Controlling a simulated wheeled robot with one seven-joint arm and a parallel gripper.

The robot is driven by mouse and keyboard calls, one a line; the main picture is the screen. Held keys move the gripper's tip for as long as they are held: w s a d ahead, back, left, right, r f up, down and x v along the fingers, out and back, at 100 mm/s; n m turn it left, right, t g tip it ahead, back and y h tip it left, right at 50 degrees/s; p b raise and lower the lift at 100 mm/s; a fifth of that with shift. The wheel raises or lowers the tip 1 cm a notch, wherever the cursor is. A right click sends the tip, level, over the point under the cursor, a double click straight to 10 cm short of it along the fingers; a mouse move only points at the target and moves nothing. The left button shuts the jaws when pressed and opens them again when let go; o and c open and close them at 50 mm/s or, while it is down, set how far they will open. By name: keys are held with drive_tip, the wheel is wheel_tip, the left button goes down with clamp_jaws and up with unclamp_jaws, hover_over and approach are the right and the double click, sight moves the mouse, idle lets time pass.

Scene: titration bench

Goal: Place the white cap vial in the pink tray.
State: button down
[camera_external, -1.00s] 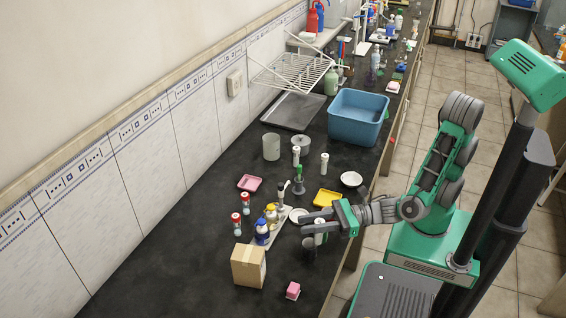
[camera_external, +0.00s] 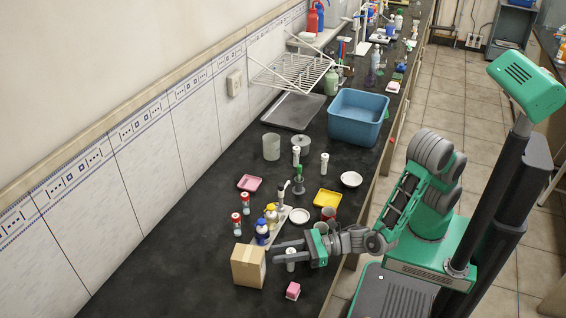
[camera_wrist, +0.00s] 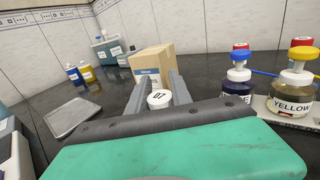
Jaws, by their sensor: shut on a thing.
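My gripper (camera_external: 276,254) is low over the front of the dark bench, pointing left. It is shut on the white cap vial (camera_external: 291,255), which stands upright between the fingers. In the wrist view its round white cap (camera_wrist: 159,97), marked 07, shows between the two grey fingers; its body is mostly hidden. The pink tray (camera_external: 250,183) is a small shallow dish near the wall side, farther up the bench and left of the gripper. It looks empty.
A cardboard box (camera_external: 248,266) stands just left of my fingertips, and a pink block (camera_external: 293,291) lies in front. Blue and yellow capped bottles (camera_external: 262,231), a white dish (camera_external: 299,216) and a yellow tray (camera_external: 327,198) lie behind. Red-capped jars (camera_external: 245,202) stand toward the wall.

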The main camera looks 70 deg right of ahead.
drive_tip(key=c, duration=1.1)
unclamp_jaws()
drive_tip(key=shift+f, duration=0.1)
drive_tip(key=shift+c, duration=0.2)
drive_tip(key=shift+o, duration=0.3)
drive_tip(key=b+v, duration=0.2)
drive_tip(key=v, duration=0.5)
drive_tip(key=shift+s+d+b, duration=0.15)
drive_tip(key=shift+s+b, duration=0.05)
drive_tip(key=shift+b, duration=0.1)
drive_tip(key=shift+s+d, duration=0.15)
